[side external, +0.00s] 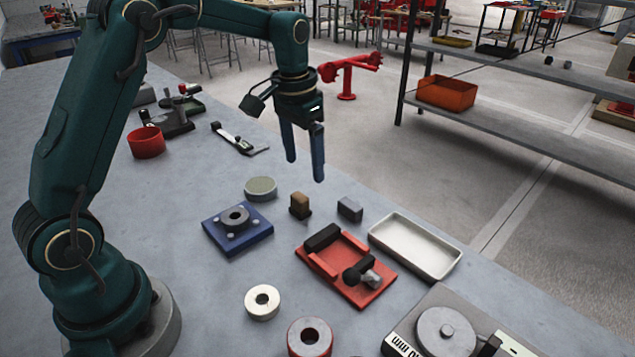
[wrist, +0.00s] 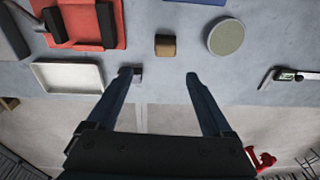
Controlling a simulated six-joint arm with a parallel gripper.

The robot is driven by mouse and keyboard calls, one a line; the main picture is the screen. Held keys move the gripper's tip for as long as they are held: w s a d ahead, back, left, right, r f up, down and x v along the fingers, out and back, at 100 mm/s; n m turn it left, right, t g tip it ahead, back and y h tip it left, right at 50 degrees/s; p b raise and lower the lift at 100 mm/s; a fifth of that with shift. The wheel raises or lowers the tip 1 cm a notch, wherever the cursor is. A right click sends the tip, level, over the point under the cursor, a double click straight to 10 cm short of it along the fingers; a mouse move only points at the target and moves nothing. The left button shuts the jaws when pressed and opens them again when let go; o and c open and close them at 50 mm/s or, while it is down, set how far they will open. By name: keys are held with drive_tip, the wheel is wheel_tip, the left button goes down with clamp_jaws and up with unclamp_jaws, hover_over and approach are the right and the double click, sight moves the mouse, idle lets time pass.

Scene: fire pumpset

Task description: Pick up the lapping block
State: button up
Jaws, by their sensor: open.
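No label marks the lapping block, and I cannot tell which piece it is. Candidates are a round disc with a grey-green top (side external: 261,188), a small brown block with a dark base (side external: 300,205) and a small dark grey block (side external: 350,209). In the wrist view the disc (wrist: 226,37) and brown block (wrist: 166,45) lie beyond the fingertips. The grey block (wrist: 138,78) is partly hidden by the left finger there. My gripper (side external: 305,170) is open and empty, pointing down above the bench; its spread fingers also show in the wrist view (wrist: 160,74).
A blue plate with a ring (side external: 251,237), a red fixture (side external: 372,292) and a pale tray (side external: 430,237) stand nearby. A caliper-like tool (side external: 238,139) and a red cup (side external: 146,143) lie farther left. A turntable-like machine (side external: 405,330) is at the front right.

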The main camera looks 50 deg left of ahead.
sight(299, 196)
drive_tip(key=shift+g, duration=0.6)
drive_tip(key=f, duration=0.2)
drive_tip(key=a+f, duration=0.1)
drive_tip(key=f, duration=0.2)
drive_tip(key=shift+s+f, duration=0.15)
drive_tip(key=shift+s, duration=0.05)
drive_tip(key=shift+f, duration=2.15)
clamp_jaws()
